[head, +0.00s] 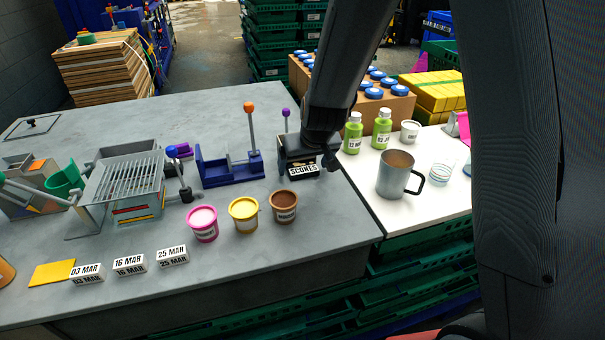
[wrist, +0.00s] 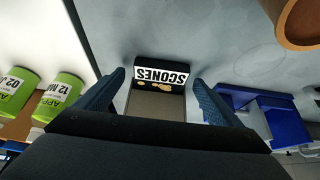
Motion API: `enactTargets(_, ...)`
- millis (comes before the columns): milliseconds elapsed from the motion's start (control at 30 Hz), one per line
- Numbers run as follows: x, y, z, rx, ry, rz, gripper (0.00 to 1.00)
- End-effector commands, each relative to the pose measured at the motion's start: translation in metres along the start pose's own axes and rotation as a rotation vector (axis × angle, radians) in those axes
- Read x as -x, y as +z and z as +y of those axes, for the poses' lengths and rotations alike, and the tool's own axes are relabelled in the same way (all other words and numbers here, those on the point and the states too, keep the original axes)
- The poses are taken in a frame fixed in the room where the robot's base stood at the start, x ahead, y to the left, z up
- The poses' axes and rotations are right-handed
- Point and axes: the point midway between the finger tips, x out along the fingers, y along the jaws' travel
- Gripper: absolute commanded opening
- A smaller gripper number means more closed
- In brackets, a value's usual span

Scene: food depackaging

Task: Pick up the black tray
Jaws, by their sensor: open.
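The two blue-grey fingers are apart, one on each side of the tray. I cannot tell whether they touch it. Part of the tray is hidden behind my gripper body.
Pink (head: 202,223), yellow (head: 243,214) and brown (head: 284,206) tubs stand left of the tray. A blue fixture (head: 230,170) stands behind them. Green bottles (head: 353,133) and a grey mug (head: 396,174) stand on the white table at right. The grey table's front right is clear.

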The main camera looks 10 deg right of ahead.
Motion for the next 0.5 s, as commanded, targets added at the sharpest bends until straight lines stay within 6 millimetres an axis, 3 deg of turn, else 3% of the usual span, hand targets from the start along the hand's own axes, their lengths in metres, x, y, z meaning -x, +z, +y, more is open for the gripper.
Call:
enactTargets(267,-0.0052,-0.0007,-0.0003,0.001,0.0,0.001,0.88)
enactTargets(500,-0.005,-0.0005,-0.0002,0.001,0.0,0.0,0.48)
